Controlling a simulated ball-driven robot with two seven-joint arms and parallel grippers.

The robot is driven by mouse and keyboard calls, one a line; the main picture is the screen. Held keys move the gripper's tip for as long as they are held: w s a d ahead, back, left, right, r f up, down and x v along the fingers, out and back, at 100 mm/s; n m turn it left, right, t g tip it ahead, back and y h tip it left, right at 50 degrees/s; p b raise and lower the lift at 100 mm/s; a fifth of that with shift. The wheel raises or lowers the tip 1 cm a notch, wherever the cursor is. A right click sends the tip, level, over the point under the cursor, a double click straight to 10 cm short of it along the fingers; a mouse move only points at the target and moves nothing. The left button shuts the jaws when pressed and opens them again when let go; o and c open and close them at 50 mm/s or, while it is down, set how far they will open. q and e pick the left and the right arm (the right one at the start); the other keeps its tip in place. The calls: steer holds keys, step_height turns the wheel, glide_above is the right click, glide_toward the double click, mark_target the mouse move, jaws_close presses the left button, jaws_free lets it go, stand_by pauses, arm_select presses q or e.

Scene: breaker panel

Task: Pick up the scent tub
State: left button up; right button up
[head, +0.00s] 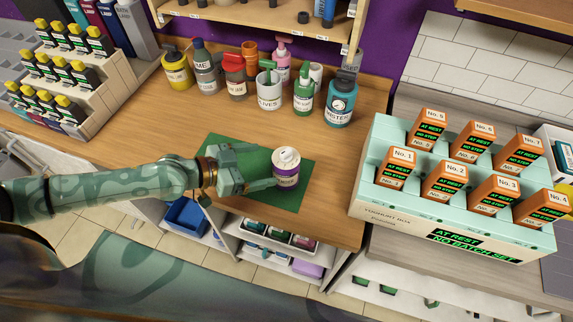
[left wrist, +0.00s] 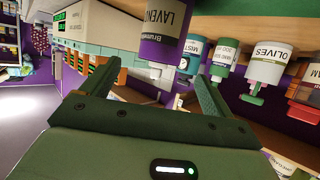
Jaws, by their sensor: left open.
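The scent tub (head: 286,168) is a small white and purple tub with a white lid, upright on the green mat (head: 218,147). In the left wrist view the tub (left wrist: 165,35) appears upside down, its label starting "LAVEN", cut off by the top edge. My left gripper (head: 258,168) is open just left of the tub, its fingers pointing at it. In the left wrist view the open fingers (left wrist: 152,82) are on either side of the tub's line, with the tub beyond the tips. The jaws look empty. My right gripper is not in view.
Several bottles and jars, including a white olives jar (head: 269,92) and a teal bottle (head: 340,100), stand behind the mat. A mint-coloured box (head: 370,160) with orange-topped units is at right. A stepped rack (head: 95,85) is at left. The wooden counter right of the tub is clear.

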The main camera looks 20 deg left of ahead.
mark_target(275, 162)
arm_select(q)
steer(key=x, duration=0.4)
steer(key=shift+w+d+f, duration=0.15)
steer(key=shift+w, duration=0.15)
steer(key=x, duration=0.5)
steer(key=shift+w+d+r, duration=0.2)
steer(key=shift+d+r, duration=0.05)
steer(key=shift+d, duration=0.05)
steer(key=c, duration=1.2)
